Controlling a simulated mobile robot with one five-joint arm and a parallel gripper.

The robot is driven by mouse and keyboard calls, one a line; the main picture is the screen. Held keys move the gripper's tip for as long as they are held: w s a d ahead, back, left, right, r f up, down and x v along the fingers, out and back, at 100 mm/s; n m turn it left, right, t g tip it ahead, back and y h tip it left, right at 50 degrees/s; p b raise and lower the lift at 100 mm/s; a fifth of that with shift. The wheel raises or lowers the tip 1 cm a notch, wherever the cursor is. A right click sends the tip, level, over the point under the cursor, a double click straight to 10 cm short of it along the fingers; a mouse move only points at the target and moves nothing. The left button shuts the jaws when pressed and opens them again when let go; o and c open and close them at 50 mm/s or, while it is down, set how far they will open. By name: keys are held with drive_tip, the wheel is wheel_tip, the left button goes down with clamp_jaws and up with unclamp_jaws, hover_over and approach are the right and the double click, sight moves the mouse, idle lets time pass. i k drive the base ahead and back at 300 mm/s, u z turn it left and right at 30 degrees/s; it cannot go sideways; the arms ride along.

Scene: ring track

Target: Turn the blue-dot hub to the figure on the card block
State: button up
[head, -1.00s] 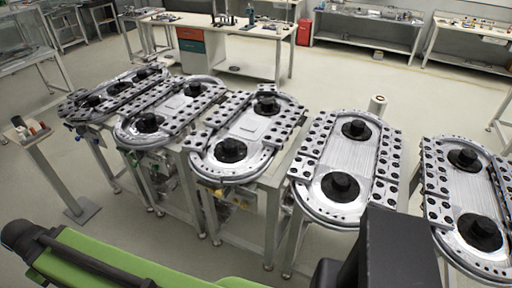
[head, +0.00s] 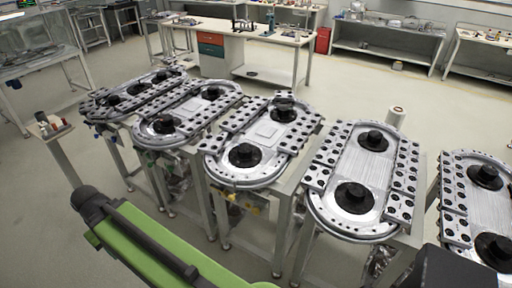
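Several oval ring tracks stand in a row on metal frames, each with large black hubs. The middle track (head: 205,146) has a near hub (head: 247,154) and a far hub (head: 284,112), with a small pale flat block (head: 267,131) between them. Another track (head: 314,186) is to its right, with a near hub (head: 354,196) and a far hub (head: 372,140). I cannot make out a blue dot on any hub, nor a figure on the pale block. My green arm shows at the bottom left; my gripper is not in view.
A small stand (head: 52,127) with little items is at the left. A white workbench (head: 240,33) with drawers stands behind, and shelving tables (head: 388,38) line the back. Open floor lies between the tracks and the benches.

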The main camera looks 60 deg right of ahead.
sight(245, 151)
drive_tip(key=i, duration=1)
drive_tip(key=z, duration=0.05)
